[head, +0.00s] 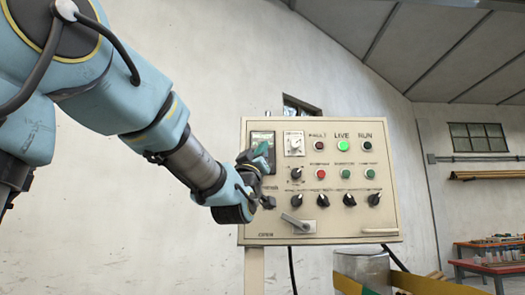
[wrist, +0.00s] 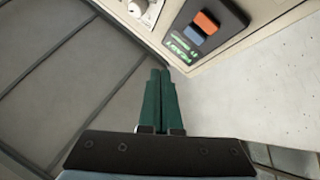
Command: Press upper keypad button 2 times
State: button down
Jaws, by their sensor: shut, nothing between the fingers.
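The keypad (wrist: 220,14) is a dark unit on the control panel, with an orange button (wrist: 207,22), a blue button (wrist: 195,36) and a lit green display (wrist: 181,46). The blue button lies between the orange button and the display. In the head view the keypad (head: 263,136) is at the panel's upper left, its lower part hidden by my gripper. My gripper (head: 261,150) is in front of it. In the wrist view my gripper (wrist: 160,72) has its green fingers together and empty, tips beside the display and off both buttons. Contact with the panel cannot be told.
The cream control panel (head: 330,222) carries a dial, lamps, coloured buttons, several black knobs and a lever handle (head: 298,224). A metal drum (head: 362,268) stands below its right side. An orange-red table (head: 488,266) is far right. The wall left of the panel is bare.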

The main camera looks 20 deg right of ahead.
jog(key=shift+w+d+p, duration=0.15)
jog(key=shift+w+d, duration=0.25)
jog(key=shift+w, duration=0.5)
jog(key=shift+w+d+p, duration=0.2)
jog(key=shift+w+d, duration=0.2)
jog(key=shift+w, duration=0.45)
jog(key=shift+w+d+p, duration=0.15)
jog(key=shift+w+d, duration=0.25)
jog(key=shift+w, duration=0.5)
jog(key=shift+w+d+b, duration=0.2)
jog(key=shift+w+b, duration=0.15)
jog(key=shift+b, duration=0.1)
jog(key=shift+w+d, duration=0.15)
jog(key=shift+w, duration=0.25)
dwell(0.5)
jog(key=shift+s+b, duration=0.15)
jog(key=shift+b, duration=0.25)
jog(key=shift+s+a+b, duration=0.35)
jog(key=shift+s+b, duration=0.25)
jog(key=shift+b, duration=0.1)
